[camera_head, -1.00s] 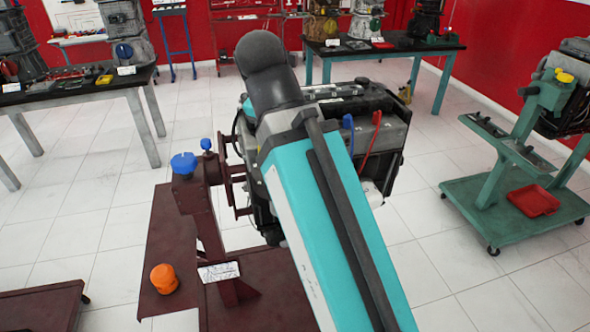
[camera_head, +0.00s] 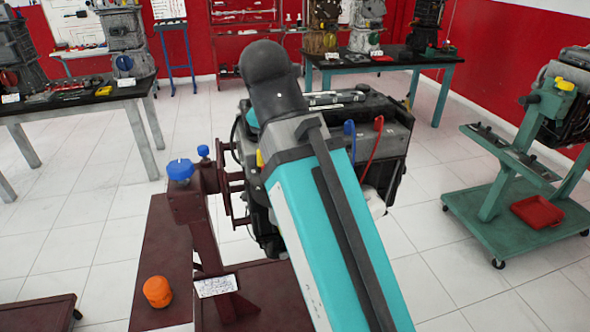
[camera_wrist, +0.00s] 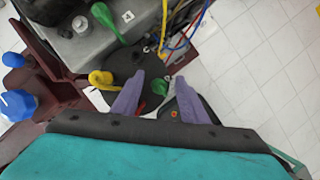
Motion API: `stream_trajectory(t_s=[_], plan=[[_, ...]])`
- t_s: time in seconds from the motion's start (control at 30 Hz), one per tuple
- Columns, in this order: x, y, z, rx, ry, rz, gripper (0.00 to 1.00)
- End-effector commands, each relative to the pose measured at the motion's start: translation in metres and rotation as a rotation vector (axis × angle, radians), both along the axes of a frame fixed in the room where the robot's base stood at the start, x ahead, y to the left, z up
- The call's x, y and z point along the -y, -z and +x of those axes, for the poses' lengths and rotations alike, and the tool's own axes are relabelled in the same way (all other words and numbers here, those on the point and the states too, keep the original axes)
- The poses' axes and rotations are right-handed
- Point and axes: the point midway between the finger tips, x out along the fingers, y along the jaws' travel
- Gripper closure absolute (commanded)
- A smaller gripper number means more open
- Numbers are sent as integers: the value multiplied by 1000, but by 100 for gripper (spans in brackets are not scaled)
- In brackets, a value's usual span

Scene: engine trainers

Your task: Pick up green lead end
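In the wrist view, a small green piece (camera_wrist: 160,88), which looks like a green lead end, lies between my gripper's fingertips, over or on a dark round part. My gripper (camera_wrist: 160,79) has two purple fingers standing apart, and neither visibly pinches it. A second green lead piece (camera_wrist: 106,20) stands on the grey engine top near a label "4". In the head view, my arm covers the gripper and the green pieces.
The engine (camera_head: 395,130) sits on a dark red stand (camera_head: 165,250). A yellow lead end (camera_wrist: 101,79) lies left of my fingers, with thin coloured wires above right. Blue (camera_head: 350,138) and red (camera_head: 373,145) leads rise from the engine. A green trolley (camera_head: 490,222) stands right.

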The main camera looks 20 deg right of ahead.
Motion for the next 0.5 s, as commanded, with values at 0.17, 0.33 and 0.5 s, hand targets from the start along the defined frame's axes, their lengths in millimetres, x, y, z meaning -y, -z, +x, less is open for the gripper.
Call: stream_trajectory(t_s=[0.17, 0.33, 0.5], plan=[[0, 0, 0, 0, 0, 0, 60], [-1, 0, 0, 0, -1, 0, 77], [-1, 0, 0, 0, -1, 0, 100]])
